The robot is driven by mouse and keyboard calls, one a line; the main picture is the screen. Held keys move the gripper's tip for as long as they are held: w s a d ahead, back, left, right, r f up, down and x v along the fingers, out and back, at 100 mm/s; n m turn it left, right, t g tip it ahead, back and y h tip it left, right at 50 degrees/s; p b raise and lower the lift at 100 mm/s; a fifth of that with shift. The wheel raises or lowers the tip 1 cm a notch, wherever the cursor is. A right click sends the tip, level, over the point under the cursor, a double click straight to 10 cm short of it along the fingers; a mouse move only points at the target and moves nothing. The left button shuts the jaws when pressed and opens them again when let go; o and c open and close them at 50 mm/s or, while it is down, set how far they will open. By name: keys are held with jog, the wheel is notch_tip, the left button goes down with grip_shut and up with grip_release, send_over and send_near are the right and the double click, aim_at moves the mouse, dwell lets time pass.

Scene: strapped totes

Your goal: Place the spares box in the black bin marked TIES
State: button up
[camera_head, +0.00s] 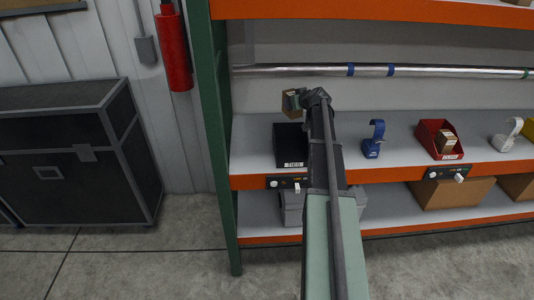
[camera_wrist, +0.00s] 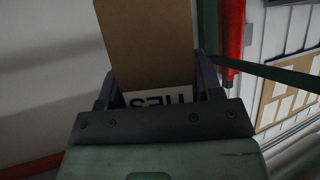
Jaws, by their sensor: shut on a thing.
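My gripper (camera_head: 301,97) is shut on a brown cardboard box, the spares box (camera_head: 291,112), and holds it above the shelf at the left end. In the wrist view the box (camera_wrist: 148,45) sits between the two fingers. A white strip with large dark letters shows at its near end, partly hidden by the gripper. The black bin (camera_head: 290,161) stands on the shelf below the held box, with a white label on its front. My arm hides its right side, and its label is too small to read in the head view.
A blue strapped holder (camera_head: 372,140), a red bin (camera_head: 427,138) with a small box in it, and a white holder (camera_head: 507,135) stand to the right on the shelf. A metal rail (camera_head: 300,71) runs behind. A green post (camera_head: 212,110) stands at the left.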

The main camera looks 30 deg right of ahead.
jog(key=f+b, duration=0.6)
jog(key=f, duration=0.1)
jog(key=f+b, duration=0.6)
jog(key=b, duration=0.1)
jog(key=f+b, duration=0.7)
jog(key=shift+s+d+f, duration=0.1)
jog(key=shift+d+f, duration=0.15)
jog(key=shift+f, duration=0.05)
jog(key=shift+r, duration=0.3)
jog(key=shift+f, duration=0.2)
jog(key=o, duration=0.7)
jog(key=shift+o, duration=0.2)
jog(key=shift+r, duration=0.2)
jog(key=shift+s+r, duration=0.2)
jog(key=p+v, duration=0.5)
jog(key=v, duration=0.6)
jog(key=shift+s+p, duration=0.3)
jog(key=shift+p, duration=0.1)
